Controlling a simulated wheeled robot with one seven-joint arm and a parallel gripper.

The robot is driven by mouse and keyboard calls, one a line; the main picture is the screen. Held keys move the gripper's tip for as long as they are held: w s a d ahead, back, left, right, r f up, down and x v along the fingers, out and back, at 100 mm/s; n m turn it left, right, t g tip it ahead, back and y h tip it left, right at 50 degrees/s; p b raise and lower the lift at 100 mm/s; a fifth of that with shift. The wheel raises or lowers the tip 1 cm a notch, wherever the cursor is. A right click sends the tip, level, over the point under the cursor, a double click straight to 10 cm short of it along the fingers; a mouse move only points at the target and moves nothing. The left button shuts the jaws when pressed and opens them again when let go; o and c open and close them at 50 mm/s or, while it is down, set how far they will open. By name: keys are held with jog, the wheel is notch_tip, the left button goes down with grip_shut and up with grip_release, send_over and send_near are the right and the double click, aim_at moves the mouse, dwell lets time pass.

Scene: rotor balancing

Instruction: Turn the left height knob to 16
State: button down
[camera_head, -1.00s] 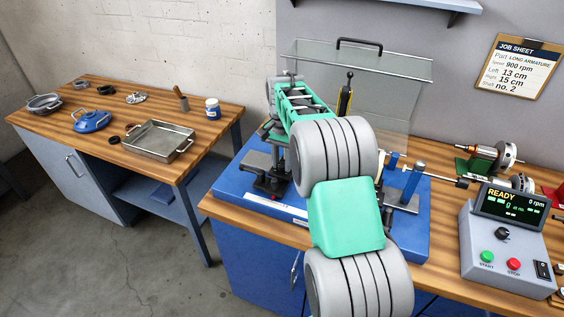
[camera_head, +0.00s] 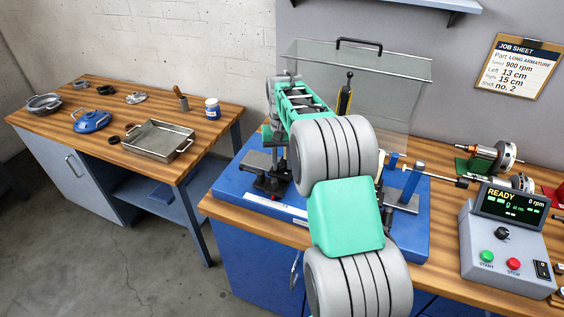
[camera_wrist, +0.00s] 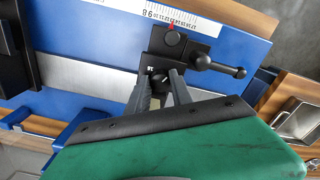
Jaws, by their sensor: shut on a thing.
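The left height knob (camera_wrist: 161,77) is a small dark knob on the black left support. In the wrist view it sits between the fingertips of my gripper (camera_wrist: 160,88), which is shut on it. The fingers hide part of the knob. A white scale (camera_wrist: 185,22) with small printed numbers lies beyond the support, with a red pointer (camera_wrist: 171,26) at its edge. The exact reading is too small to tell. In the head view the left support (camera_head: 269,184) stands on the blue machine base (camera_head: 235,184), and my arm hides much of the area.
A black lever with ball ends (camera_wrist: 222,67) sticks out beside the knob. A clear guard (camera_head: 395,92) with a black handle stands behind. The control box (camera_head: 500,262) reads READY, 0 rpm. The job sheet (camera_head: 517,67) gives left 13 cm. A metal tray (camera_head: 158,153) is on the other table.

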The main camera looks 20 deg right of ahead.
aim_at(282, 164)
dwell(0.4)
jog(key=c, duration=1.1)
grip_release()
notch_tip(282, 164, up, 8)
jog(key=shift+f+b, duration=0.1)
jog(key=shift+b, duration=0.5)
